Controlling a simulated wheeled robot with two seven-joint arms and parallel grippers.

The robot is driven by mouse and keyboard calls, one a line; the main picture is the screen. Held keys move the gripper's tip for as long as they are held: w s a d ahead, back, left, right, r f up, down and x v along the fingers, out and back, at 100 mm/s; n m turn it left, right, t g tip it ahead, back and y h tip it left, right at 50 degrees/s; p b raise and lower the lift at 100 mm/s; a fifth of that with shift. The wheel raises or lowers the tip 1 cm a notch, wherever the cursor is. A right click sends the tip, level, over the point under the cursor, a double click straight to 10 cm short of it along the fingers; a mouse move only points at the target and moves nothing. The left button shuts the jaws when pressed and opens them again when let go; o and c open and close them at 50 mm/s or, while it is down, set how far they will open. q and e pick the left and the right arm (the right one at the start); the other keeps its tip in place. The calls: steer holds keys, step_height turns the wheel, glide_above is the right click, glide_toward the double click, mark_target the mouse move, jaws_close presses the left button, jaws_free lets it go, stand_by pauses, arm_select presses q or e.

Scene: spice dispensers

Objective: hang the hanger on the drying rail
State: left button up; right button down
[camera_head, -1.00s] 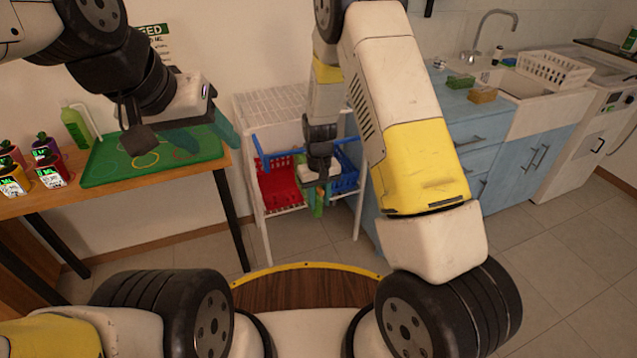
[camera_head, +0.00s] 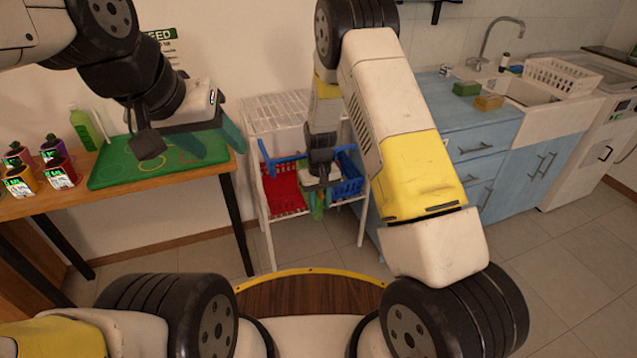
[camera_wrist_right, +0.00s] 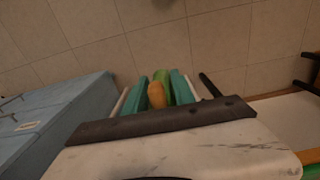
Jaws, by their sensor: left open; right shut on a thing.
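My right gripper (camera_head: 319,197) is in front of the white rack and its baskets. Its teal fingers are shut on a green thing (camera_wrist_right: 166,82) with an orange-brown part (camera_wrist_right: 157,95) between them in the right wrist view. In the head view only a small green part of it shows, so I cannot tell its full shape. My left gripper (camera_head: 214,146) is open and empty over the wooden table, above the green mat. I cannot make out a clear hanger shape. A dark bar (camera_head: 436,8) at the top edge may be a rail, but it is cut off.
The white rack (camera_head: 283,112) holds a red basket (camera_head: 284,192) and a blue basket (camera_head: 348,186). The wooden table (camera_head: 110,193) carries the green mat (camera_head: 118,172), several small bottles and a green bottle (camera_head: 84,128). Blue cabinets (camera_head: 480,146) with a sink stand right. Floor is clear at right.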

steer(key=shift+f, duration=0.1)
steer(key=c, duration=1)
jaws_free()
steer(key=shift+o, duration=0.2)
step_height(320, 180, up, 8)
steer(key=s+d+r+m+t+y, duration=0.1)
steer(key=s+d+r, duration=0.15)
steer(key=r, duration=0.45)
steer(key=s+d+r+t, duration=0.1)
steer(key=s+r, duration=0.2)
steer(key=r, duration=0.4)
steer(key=s+d+r+m+y, duration=0.1)
steer(key=s+d+r, duration=0.1)
steer(key=r, duration=0.5)
steer(key=s+d+r+t, duration=0.1)
steer(key=s+d+r, duration=0.1)
steer(key=s, duration=0.4)
steer(key=s+d+r+t, duration=0.1)
steer(key=s+r, duration=0.3)
steer(key=s, duration=0.2)
steer(key=s+d+r+m+t, duration=0.1)
steer(key=s+d+r+t, duration=0.1)
steer(key=s, duration=0.4)
steer(key=shift+v, duration=0.95)
